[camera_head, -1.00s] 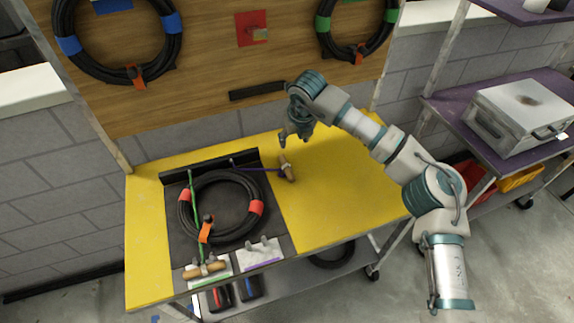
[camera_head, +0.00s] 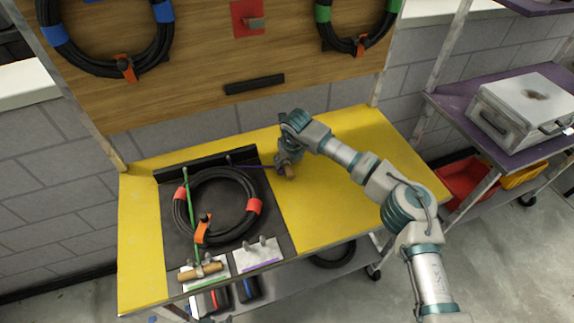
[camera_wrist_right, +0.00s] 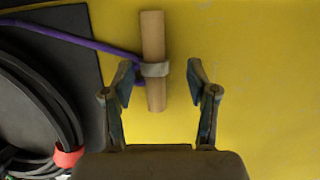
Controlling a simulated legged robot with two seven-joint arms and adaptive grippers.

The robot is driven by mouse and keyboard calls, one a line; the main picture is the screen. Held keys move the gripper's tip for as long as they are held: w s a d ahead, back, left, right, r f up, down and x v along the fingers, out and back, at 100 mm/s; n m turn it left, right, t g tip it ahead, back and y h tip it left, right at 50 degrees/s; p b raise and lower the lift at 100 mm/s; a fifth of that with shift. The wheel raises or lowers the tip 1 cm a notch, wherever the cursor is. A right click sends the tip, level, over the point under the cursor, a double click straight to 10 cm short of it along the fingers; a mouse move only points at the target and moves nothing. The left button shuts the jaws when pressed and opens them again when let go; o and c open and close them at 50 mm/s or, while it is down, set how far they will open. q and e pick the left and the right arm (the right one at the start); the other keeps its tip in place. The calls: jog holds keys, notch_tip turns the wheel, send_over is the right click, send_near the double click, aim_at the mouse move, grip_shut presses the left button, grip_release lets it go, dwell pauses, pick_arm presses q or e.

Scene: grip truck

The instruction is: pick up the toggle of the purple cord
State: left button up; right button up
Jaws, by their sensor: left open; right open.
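The purple cord's toggle (camera_wrist_right: 153,35) is a light wooden peg with a grey band at its middle. In the right wrist view it stands lengthwise between the open fingers of my right gripper (camera_wrist_right: 160,77), with visible gaps on both sides. The purple cord (camera_wrist_right: 75,36) runs left from the band. In the head view my right gripper (camera_head: 284,164) is over the toggle (camera_head: 290,173) and hides most of it; the purple cord (camera_head: 256,167) leads left to the black panel.
A black cable coil (camera_head: 183,205) with red bands lies on the black panel (camera_head: 275,225). A green cord (camera_head: 186,195) ends in another wooden toggle (camera_head: 200,271) at the front. The yellow tabletop (camera_head: 335,210) is clear to the right. A wooden board (camera_head: 200,95) stands behind.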

jog(key=shift+w+a+f, duration=0.15)
jog(key=shift+a+f, duration=0.05)
jog(key=shift+f, duration=0.35)
jog(key=shift+a, duration=0.2)
jog(key=shift+a+r, duration=0.15)
jog(key=shift+a, duration=0.05)
jog(key=c, duration=0.4)
jog(key=shift+d, duration=0.25)
grip_shut()
pick_arm(q)
jog(key=shift+w+r, duration=0.1)
jog(key=shift+w, duration=0.4)
pick_arm(e)
jog(key=shift+d, duration=0.1)
